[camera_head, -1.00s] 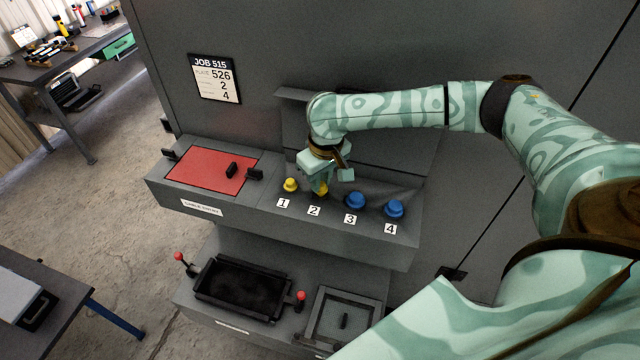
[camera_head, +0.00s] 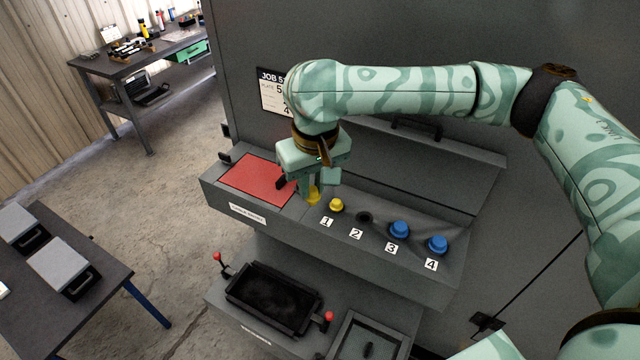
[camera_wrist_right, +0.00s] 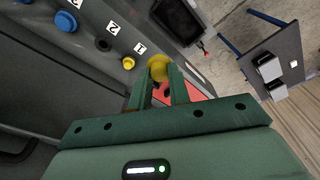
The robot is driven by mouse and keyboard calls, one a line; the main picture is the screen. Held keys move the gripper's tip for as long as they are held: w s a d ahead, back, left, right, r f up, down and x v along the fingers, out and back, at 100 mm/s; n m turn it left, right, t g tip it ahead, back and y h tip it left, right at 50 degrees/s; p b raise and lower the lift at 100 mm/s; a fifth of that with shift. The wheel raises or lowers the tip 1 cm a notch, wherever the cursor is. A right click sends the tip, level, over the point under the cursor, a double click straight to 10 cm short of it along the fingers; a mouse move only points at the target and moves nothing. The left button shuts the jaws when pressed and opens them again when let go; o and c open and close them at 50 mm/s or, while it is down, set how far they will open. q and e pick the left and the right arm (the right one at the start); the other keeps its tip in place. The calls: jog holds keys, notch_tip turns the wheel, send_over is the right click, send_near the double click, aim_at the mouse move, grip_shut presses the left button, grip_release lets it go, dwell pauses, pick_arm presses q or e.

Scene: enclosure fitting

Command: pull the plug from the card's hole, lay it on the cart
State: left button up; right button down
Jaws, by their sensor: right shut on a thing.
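My right gripper (camera_head: 310,188) is shut on a yellow plug (camera_head: 314,197), held above the panel, left of the hole row near the red plate. In the right wrist view the yellow plug (camera_wrist_right: 157,66) sits between the fingertips. Hole 2 (camera_head: 365,217) is empty and dark. Another yellow plug (camera_head: 336,205) sits in hole 1, and blue plugs (camera_head: 400,229) and (camera_head: 437,243) sit in holes 3 and 4. The job card (camera_head: 270,95) on the wall is partly hidden by my arm. My left gripper is not in view.
The red plate (camera_head: 258,180) with black handles lies left of the holes. Below is a black tray (camera_head: 272,292) with red-knobbed levers. A dark table (camera_head: 100,300) with grey boxes stands at left, and a workbench (camera_head: 130,65) behind. Bare floor lies between.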

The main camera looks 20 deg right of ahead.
aim_at(312, 189)
jog(key=shift+r, duration=2.3)
